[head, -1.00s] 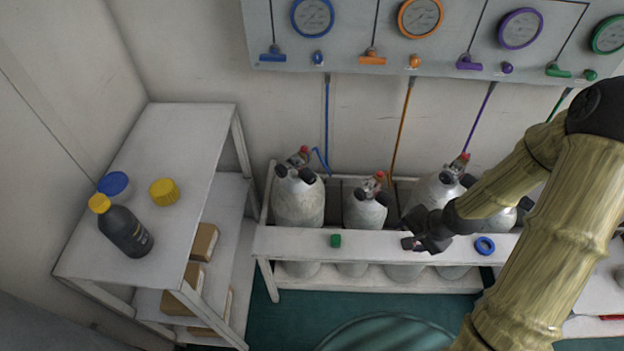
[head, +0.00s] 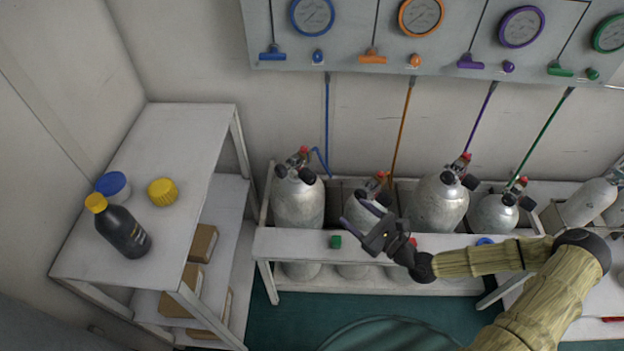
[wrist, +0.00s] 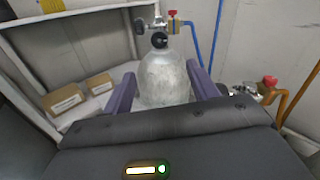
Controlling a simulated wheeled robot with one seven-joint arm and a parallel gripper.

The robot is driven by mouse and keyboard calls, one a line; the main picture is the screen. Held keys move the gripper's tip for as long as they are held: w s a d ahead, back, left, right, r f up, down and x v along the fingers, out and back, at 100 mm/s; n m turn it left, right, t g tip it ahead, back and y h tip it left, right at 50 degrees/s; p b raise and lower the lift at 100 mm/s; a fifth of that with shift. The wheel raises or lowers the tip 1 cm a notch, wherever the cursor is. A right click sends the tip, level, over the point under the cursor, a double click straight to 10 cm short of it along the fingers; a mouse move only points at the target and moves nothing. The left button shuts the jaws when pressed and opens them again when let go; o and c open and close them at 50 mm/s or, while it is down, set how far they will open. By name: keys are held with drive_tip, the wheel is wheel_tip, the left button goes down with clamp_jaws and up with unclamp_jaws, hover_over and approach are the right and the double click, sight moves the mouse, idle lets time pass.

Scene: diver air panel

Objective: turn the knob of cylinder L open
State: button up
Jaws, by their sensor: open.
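The leftmost grey cylinder (head: 298,204) stands upright in the rack with a blue hose at its valve; no letter is readable on it. Its valve has black knobs (head: 308,177) and a small red part on top. In the wrist view this cylinder (wrist: 165,82) appears beyond and between my fingers, with a round black knob (wrist: 159,40) facing me. My gripper (head: 358,214) is open and empty, in front of the second cylinder (head: 378,186), which it partly hides. It points left toward the leftmost cylinder, apart from it.
A white shelf (head: 190,135) with a black bottle (head: 124,232) stands left. The gauge panel (head: 455,50) hangs above.

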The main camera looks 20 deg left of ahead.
sight(313, 181)
drive_tip(key=shift+a, duration=0.1)
drive_tip(key=p+x, duration=0.3)
drive_tip(key=x, duration=1.4)
drive_tip(key=shift+w+f, duration=0.1)
drive_tip(key=c, duration=1)
